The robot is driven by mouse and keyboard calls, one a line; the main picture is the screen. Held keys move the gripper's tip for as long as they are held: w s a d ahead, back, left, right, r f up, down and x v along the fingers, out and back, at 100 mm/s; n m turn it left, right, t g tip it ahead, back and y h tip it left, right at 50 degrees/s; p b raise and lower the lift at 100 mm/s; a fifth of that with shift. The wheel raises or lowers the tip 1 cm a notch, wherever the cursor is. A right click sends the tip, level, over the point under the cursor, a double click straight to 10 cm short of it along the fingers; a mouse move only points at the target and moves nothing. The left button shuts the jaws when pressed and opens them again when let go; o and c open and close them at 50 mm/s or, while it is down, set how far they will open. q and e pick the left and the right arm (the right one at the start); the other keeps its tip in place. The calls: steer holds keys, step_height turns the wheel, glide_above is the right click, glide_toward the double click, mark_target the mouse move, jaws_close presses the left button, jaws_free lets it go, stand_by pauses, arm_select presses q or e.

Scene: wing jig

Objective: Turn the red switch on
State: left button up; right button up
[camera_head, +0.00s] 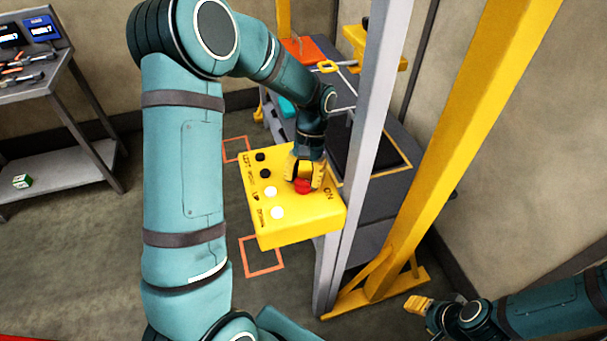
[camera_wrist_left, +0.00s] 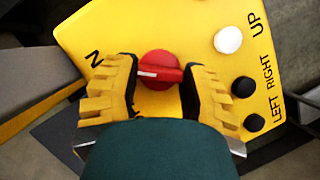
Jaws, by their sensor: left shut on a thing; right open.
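The red switch (camera_head: 302,186) is a round knob on the yellow control box (camera_head: 290,231), close to the word ON. In the left wrist view the red switch (camera_wrist_left: 160,70) has a raised bar lying almost level, with a white mark on its left part, towards the letter N. My left gripper (camera_head: 304,176) comes down onto it from above. In the wrist view the left gripper's yellow fingers (camera_wrist_left: 159,88) stand on both sides of the knob, shut on it. My right gripper (camera_head: 418,304) is open and empty at the lower right, far from the box.
White buttons (camera_head: 278,212) and black buttons (camera_head: 265,173) sit on the box left of the switch. A grey post (camera_head: 362,130) and a yellow beam (camera_head: 467,130) rise right of the box. A workbench with tools (camera_head: 30,85) stands at the far left.

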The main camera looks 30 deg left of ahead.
arm_select(q)
steer(key=shift+f+m+y, duration=0.1)
steer(key=shift+m+y, duration=0.2)
steer(key=shift+m, duration=0.4)
steer(key=o, duration=1.2)
steer(key=v, duration=1.2)
steer(key=shift+d, duration=0.1)
